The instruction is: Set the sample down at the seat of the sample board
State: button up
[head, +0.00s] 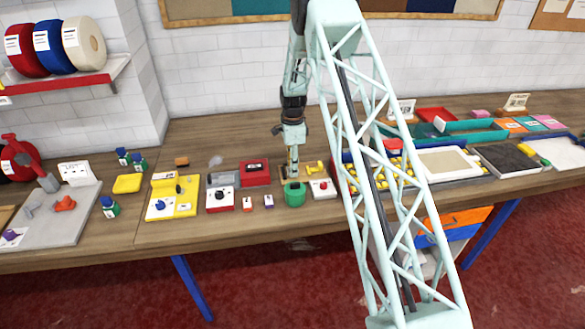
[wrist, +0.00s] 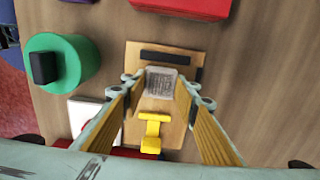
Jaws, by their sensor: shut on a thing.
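The sample is a small grey woven-looking square (wrist: 162,83), gripped between the fingertips of my gripper (wrist: 161,80) in the wrist view. The sample board (wrist: 135,58) is a light wooden plate below it, with a dark bar along its far edge and a yellow clamp-like piece (wrist: 152,130) near its other end. The sample appears over the board, close to the dark bar; whether it touches the board I cannot tell. In the head view my gripper (head: 292,172) points down over the board, behind the green cylinder, and the sample is too small to make out.
A green cylinder with a black knob (wrist: 70,62) stands close left of the board; it also shows in the head view (head: 294,194). A white box with a red button (head: 322,188) and a red box (head: 255,172) are close by. Bare table lies right of the board in the wrist view.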

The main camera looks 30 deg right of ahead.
jog(key=shift+f, duration=0.2)
jog(key=o, duration=0.8)
jog(key=shift+r, duration=0.25)
jog(key=shift+r+b, duration=0.45)
jog(key=shift+r, duration=5.5)
jog(key=shift+r, duration=0.1)
